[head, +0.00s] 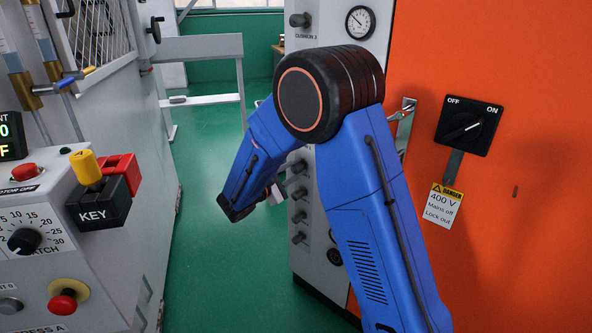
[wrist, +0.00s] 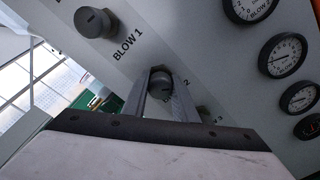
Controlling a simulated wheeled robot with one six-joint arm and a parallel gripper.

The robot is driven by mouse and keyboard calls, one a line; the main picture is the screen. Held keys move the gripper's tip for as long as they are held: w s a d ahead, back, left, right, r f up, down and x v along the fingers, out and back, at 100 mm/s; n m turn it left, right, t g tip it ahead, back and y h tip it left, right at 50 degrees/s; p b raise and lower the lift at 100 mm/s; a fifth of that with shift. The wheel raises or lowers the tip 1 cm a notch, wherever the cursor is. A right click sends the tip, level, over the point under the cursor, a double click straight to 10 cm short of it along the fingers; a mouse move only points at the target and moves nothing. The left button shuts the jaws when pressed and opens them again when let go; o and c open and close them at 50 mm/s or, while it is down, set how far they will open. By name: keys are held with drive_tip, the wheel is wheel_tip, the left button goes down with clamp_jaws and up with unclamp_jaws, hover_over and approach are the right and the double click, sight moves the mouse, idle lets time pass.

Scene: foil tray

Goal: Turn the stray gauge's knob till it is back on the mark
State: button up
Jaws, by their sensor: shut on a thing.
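In the wrist view my gripper (wrist: 163,93) is shut on a dark grey round knob (wrist: 160,82) on the pale panel. The label beside this knob is partly hidden, with only a 2 showing. The BLOW 1 knob (wrist: 92,22) is up and to the left, apart from my fingers. Round black-rimmed gauges stand in a row at the right, among them a white-faced one (wrist: 283,56) with a dark needle. The marks on their dials are too small to read surely. In the head view my forearm hides most of the gripper.
In the head view several knobs (head: 298,215) run down the panel beside my arm. An orange cabinet (head: 500,260) with an OFF/ON switch (head: 468,125) stands at right. A control box with a KEY block (head: 98,205) is at left. Green floor (head: 220,255) lies clear between.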

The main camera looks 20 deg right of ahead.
drive_tip(key=n, duration=0.5)
drive_tip(key=shift+f+n, duration=0.1)
drive_tip(key=shift+n, duration=0.2)
idle(0.4)
drive_tip(key=o, duration=1)
drive_tip(key=shift+o, duration=0.2)
drive_tip(key=v, duration=1.7)
drive_tip(key=shift+s+a, duration=0.15)
drive_tip(key=shift+a, duration=0.1)
idle(0.7)
